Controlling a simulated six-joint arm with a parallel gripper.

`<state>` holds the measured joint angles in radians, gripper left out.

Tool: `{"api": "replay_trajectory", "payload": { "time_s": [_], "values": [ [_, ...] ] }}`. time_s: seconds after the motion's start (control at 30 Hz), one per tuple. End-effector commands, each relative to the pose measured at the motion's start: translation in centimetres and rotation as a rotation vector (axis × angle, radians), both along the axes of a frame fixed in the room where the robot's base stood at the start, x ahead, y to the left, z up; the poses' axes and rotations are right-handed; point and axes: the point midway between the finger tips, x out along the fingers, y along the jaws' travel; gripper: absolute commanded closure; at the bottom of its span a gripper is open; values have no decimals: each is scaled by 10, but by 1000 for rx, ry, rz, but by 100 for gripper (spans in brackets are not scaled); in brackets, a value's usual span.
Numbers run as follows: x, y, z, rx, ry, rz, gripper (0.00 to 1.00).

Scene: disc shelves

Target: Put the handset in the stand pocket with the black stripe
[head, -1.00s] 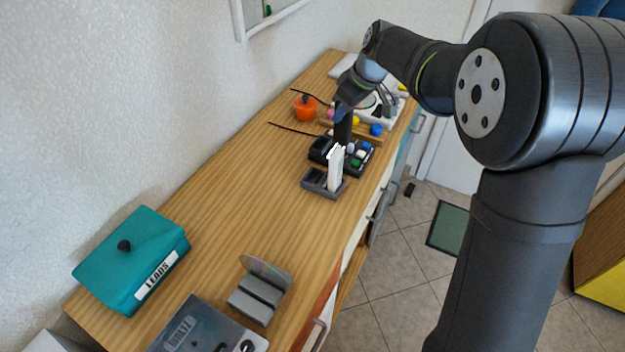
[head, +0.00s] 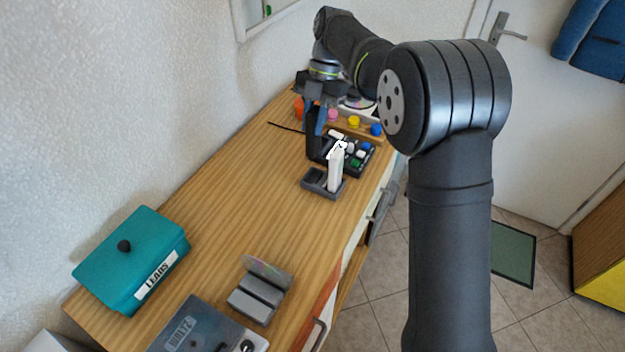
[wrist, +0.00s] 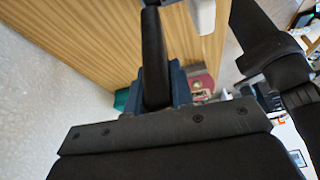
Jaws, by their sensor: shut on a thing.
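My gripper (head: 315,119) points down over the far part of the bench. Its blue fingers are shut on a black handset (head: 313,146), which hangs roughly upright. The handset also shows as a dark bar in the wrist view (wrist: 153,60). The dark grey stand (head: 322,190) is just nearer and a little right of the held handset. A white handset (head: 335,172) stands upright in its right part; it also shows at the top of the wrist view (wrist: 203,12). The left part looks empty. I cannot make out a black stripe.
A black tray (head: 369,148) with several coloured pieces lies just behind the stand. A teal box (head: 130,260), a grey disc holder (head: 255,300) and a clear-lidded player (head: 200,330) stand at the near end. The bench between is clear. The wall bounds the left.

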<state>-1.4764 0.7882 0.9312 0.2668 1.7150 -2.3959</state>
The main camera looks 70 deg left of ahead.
Motion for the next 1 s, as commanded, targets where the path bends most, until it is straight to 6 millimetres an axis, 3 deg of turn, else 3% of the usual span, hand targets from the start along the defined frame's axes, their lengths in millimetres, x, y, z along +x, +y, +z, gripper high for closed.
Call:
{"api": "replay_trajectory", "payload": {
  "time_s": [0.13, 0.3, 0.57, 0.8, 1.0],
  "values": [
    [-3, -1, -9, -1, -1, 54, 100],
    [-3, -1, -38, 0, -1, 58, 100],
    [-2, -1, -61, 1, -1, 55, 100],
    [-2, 0, -97, 3, -1, 55, 100],
    [-2, 0, -99, 5, -2, 54, 100]
  ]
}}
